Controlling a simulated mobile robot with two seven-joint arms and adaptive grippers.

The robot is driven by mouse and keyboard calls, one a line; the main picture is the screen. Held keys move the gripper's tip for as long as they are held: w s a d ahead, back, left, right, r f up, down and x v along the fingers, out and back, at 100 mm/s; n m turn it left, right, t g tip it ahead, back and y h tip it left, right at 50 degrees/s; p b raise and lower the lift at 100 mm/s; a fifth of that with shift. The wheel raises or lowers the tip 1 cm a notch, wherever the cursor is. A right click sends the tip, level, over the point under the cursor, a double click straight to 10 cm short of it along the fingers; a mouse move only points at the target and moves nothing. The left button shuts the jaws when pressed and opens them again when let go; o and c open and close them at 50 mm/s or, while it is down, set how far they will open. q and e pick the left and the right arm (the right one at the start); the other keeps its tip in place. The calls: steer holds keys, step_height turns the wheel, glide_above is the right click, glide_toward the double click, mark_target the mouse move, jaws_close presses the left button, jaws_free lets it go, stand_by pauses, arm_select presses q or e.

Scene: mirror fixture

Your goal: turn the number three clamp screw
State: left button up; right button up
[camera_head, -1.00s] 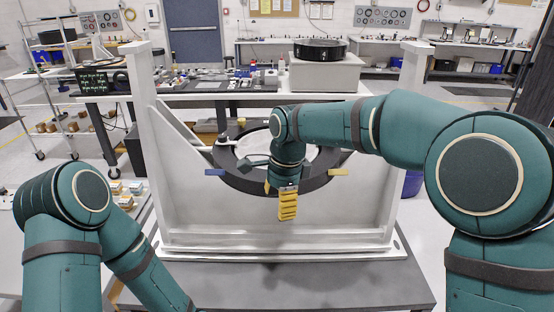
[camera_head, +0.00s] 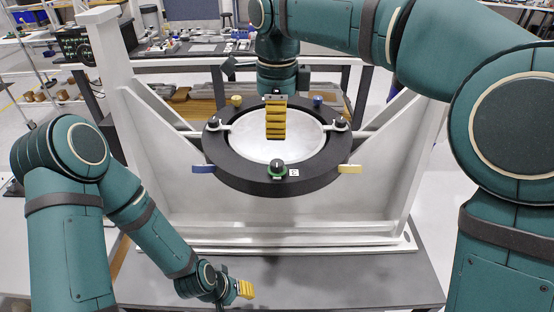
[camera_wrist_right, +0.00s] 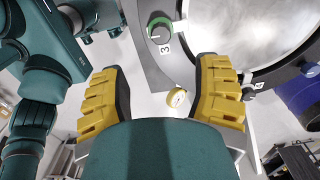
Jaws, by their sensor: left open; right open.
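The number three clamp screw (camera_head: 277,168) has a green knob and sits at the front of the black ring (camera_head: 235,170) around the round mirror (camera_head: 255,148), beside a white label reading 3. In the right wrist view the green knob (camera_wrist_right: 160,28) appears at the top, beyond the fingertips and apart from them. My right gripper (camera_head: 275,136) has yellow fingers and overlaps the mirror in the head view; in its wrist view the gripper (camera_wrist_right: 160,66) is open and empty. My left gripper (camera_head: 246,289) is low, over the grey table front, and open.
Two more clamps, a left clamp (camera_head: 212,124) and a right clamp (camera_head: 340,124), sit on the ring. A blue tab (camera_head: 203,169) and a yellow tab (camera_head: 349,169) stick out of it. White side walls (camera_head: 123,90) flank the fixture. The table front (camera_head: 330,280) is mostly clear.

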mark_target(277, 162)
step_height(277, 162, down, 11)
steer(key=shift+w+r+b, duration=0.1)
steer(key=shift+b, duration=0.5)
jaws_close()
